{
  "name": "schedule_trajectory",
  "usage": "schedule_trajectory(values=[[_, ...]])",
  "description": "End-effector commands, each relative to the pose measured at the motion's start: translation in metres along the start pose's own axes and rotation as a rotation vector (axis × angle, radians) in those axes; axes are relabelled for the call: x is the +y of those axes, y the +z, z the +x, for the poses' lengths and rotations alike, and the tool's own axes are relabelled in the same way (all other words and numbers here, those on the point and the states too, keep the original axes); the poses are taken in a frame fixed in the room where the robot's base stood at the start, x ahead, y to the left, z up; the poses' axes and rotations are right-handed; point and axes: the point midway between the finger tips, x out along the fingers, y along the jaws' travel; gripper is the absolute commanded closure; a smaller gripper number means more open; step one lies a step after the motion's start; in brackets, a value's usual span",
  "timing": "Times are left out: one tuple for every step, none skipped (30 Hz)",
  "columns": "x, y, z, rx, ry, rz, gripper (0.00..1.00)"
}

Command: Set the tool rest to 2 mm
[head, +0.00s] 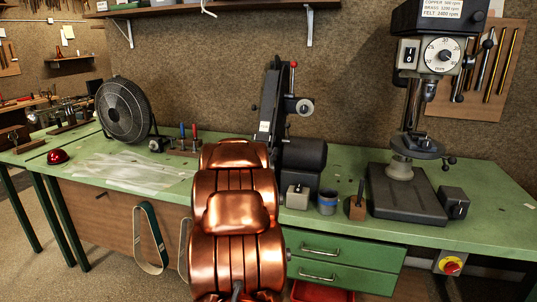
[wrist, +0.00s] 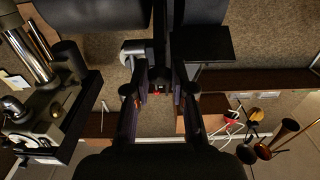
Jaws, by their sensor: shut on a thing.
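The belt grinder (head: 270,100) stands upright on the green bench, with a red-topped lever and a pale round dial (head: 305,107) on its right. In the wrist view, which is upside down, my gripper (wrist: 160,86) has its fingers on either side of a small dark part with a bit of red, at the grinder. The exact part is too dark to make out. A flat black plate (wrist: 203,45), possibly the tool rest, lies close by. My copper arm hides my gripper in the head view. I cannot read any millimetre setting.
A drill press (head: 405,190) stands on the right of the bench (head: 345,215). A black fan (head: 125,108) is at the left. A grey box (head: 297,197) and a blue-banded cup (head: 327,203) sit near the front edge. A shelf (head: 215,8) runs above.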

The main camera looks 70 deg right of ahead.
Motion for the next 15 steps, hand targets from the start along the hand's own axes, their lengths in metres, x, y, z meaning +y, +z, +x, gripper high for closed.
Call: schedule_trajectory(values=[[0.0000, -0.0006, 0.0006, 0.002, 0.000, -0.001, 1.00], [0.0001, -0.0007, 0.0006, 0.002, 0.000, -0.001, 1.00], [0.0002, -0.0006, 0.0006, 0.002, 0.000, -0.001, 1.00], [0.0002, -0.0006, 0.0007, 0.002, 0.000, -0.001, 0.74], [0.0003, -0.0003, 0.0007, 0.001, 0.000, -0.001, 0.71], [0.0003, -0.0002, 0.0007, 0.001, 0.000, -0.001, 0.67], [0.0003, -0.0002, 0.0007, 0.001, 0.000, -0.001, 0.64], [0.0002, -0.0002, 0.0006, 0.001, 0.000, -0.001, 0.61], [0.0001, -0.0002, 0.0006, 0.001, 0.000, -0.001, 0.57], [0.0000, -0.0002, 0.0005, 0.001, 0.000, -0.001, 0.53], [0.0000, -0.0001, 0.0004, 0.001, 0.000, -0.001, 0.51], [0.0000, -0.0001, 0.0004, 0.001, 0.000, -0.001, 0.51], [-0.0001, -0.0001, 0.0004, 0.001, 0.000, -0.001, 0.51], [-0.0001, 0.0000, 0.0004, 0.000, 0.000, -0.001, 0.51], [-0.0002, 0.0000, 0.0004, 0.000, 0.000, -0.001, 0.51]])
